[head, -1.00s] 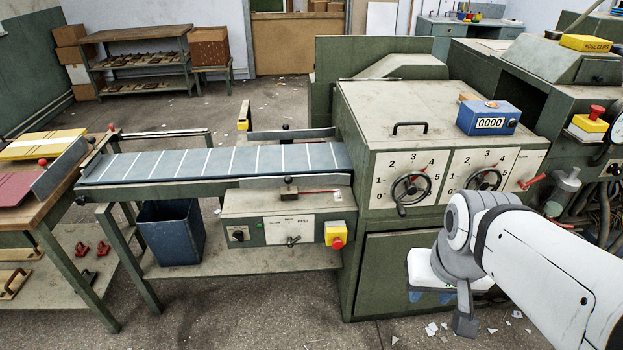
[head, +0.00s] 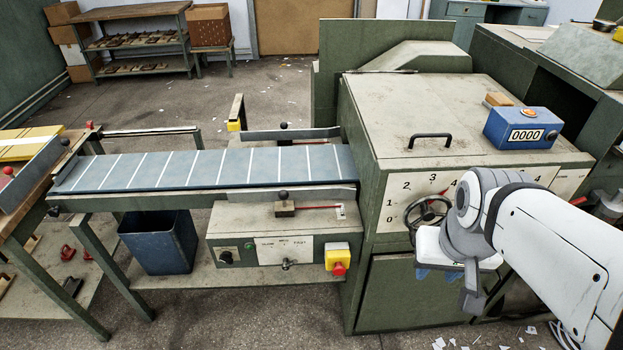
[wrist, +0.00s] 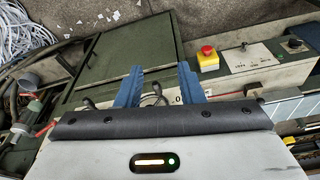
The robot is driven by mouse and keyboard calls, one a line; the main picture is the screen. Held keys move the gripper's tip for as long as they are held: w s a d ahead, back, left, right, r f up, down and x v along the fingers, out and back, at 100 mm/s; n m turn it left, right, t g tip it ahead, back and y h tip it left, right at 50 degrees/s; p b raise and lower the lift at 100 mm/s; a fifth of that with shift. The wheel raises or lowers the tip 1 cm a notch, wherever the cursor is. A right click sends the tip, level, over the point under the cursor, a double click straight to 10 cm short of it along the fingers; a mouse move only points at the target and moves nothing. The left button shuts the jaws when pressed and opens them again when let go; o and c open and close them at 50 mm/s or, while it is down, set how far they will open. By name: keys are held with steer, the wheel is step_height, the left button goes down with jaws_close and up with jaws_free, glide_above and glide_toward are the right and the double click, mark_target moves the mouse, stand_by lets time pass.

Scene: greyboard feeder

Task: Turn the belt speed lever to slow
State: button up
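The belt speed lever (head: 288,264) is a small dark-grey lever on a pale label plate (head: 285,250). The plate is on the front of the conveyor's control box, and its lettering is too small to read surely. The lever's exact angle is unclear. My gripper (head: 446,275) hangs in front of the green machine, well right of the lever and apart from it. In the wrist view, its two blue fingers (wrist: 160,68) are spread with nothing held between them. The control box (wrist: 268,75) shows at the upper right there.
A yellow box with a red stop button (head: 338,258) sits right of the lever. A black knob (head: 226,258) and a green button are to its left. A handwheel (head: 427,212) is behind my gripper. A blue bin (head: 160,243) stands under the belt (head: 200,169).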

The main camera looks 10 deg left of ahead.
steer(key=shift+w+d, duration=0.15)
steer(key=shift+w, duration=0.05)
steer(key=shift+r, duration=0.1)
